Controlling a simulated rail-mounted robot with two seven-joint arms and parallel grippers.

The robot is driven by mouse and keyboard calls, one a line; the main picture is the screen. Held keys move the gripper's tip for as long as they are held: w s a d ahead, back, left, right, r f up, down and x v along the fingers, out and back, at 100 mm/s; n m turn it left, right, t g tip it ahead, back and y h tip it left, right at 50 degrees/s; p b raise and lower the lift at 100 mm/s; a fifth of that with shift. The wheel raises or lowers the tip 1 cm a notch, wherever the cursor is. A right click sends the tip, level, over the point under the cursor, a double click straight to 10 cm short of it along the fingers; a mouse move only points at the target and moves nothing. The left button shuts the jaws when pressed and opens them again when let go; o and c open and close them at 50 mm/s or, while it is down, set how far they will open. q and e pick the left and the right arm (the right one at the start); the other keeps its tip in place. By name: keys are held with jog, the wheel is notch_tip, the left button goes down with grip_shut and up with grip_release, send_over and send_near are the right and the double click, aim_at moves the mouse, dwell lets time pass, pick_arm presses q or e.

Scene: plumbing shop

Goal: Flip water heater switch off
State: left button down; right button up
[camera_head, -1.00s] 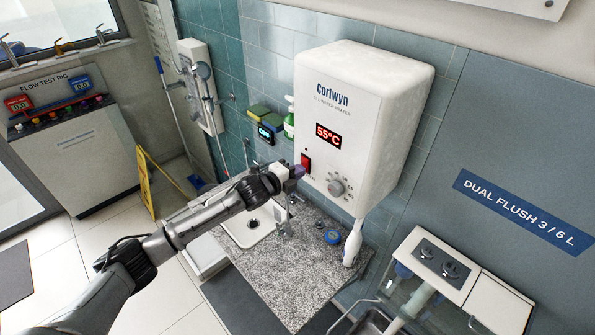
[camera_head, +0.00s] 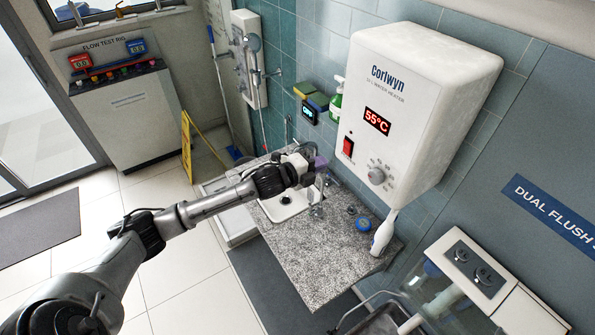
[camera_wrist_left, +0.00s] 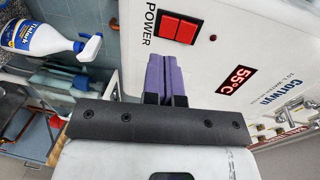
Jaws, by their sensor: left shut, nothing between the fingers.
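The white Corlwyn water heater (camera_head: 423,105) hangs on the tiled wall. Its display (camera_head: 377,121) is lit and reads 55°C. The red power switch (camera_head: 348,147) is on its front, at the lower left, above a grey dial (camera_head: 376,176). My left gripper (camera_head: 321,162) is in front of and left of the switch, apart from it in the head view. In the wrist view its purple fingers (camera_wrist_left: 165,75) are shut and empty, pointing towards the red switch (camera_wrist_left: 180,28) beside the POWER label. Which way the rocker is tipped I cannot tell. My right gripper is out of view.
A granite counter (camera_head: 310,265) with a sink is below the heater. A white spray bottle (camera_head: 384,232) and a blue round object (camera_head: 364,223) are by its right end.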

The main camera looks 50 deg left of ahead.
pick_arm(q)
jog(key=b+v, duration=0.1)
jog(key=v, duration=0.5)
jog(key=shift+s+f, duration=0.35)
jog(key=shift+f, duration=0.05)
jog(key=shift+a, duration=0.1)
dwell(0.3)
